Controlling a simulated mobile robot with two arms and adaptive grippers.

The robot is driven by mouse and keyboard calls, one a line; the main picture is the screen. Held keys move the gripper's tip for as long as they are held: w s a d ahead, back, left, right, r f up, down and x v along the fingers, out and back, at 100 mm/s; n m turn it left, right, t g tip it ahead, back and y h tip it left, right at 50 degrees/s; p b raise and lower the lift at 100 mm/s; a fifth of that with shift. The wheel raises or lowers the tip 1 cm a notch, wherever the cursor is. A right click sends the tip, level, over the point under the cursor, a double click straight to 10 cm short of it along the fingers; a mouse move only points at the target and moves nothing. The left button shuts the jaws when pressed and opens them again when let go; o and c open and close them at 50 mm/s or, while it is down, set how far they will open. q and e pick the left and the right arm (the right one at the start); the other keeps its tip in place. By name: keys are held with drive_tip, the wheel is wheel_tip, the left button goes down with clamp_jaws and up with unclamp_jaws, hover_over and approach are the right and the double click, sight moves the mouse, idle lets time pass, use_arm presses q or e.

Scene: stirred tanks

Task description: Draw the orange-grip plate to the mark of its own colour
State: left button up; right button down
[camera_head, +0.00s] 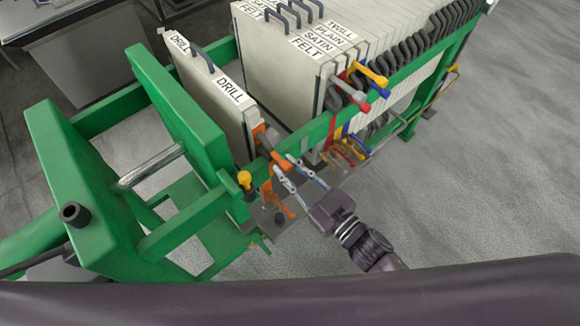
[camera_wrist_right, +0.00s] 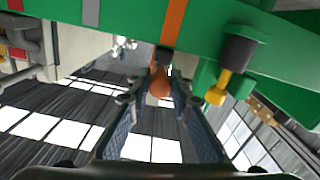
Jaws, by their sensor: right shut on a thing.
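The orange-grip plate (camera_head: 215,90) is a pale slab labelled DRILL, standing upright in the green frame, apart from the main pack. Its orange grip (camera_head: 271,146) sticks out over the near rail. My right gripper (camera_head: 284,166) is shut on this grip at the near rail. In the wrist view the grip's rounded orange end (camera_wrist_right: 160,86) sits between the fingers. An orange mark (camera_wrist_right: 174,20) crosses the green rail just above the grip there. My left gripper is out of view.
The plate pack (camera_head: 290,75) stands to the right, with red, yellow (camera_head: 369,74) and blue grips near its front end. A green upright plate (camera_head: 175,110) stands left of the DRILL plate. A yellow knob (camera_head: 245,180) stands by the near rail. Open floor lies to the right.

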drive_tip(key=c, duration=1.7)
unclamp_jaws()
drive_tip(key=shift+c, duration=0.2)
drive_tip(key=shift+s, duration=0.1)
drive_tip(key=v, duration=1.2)
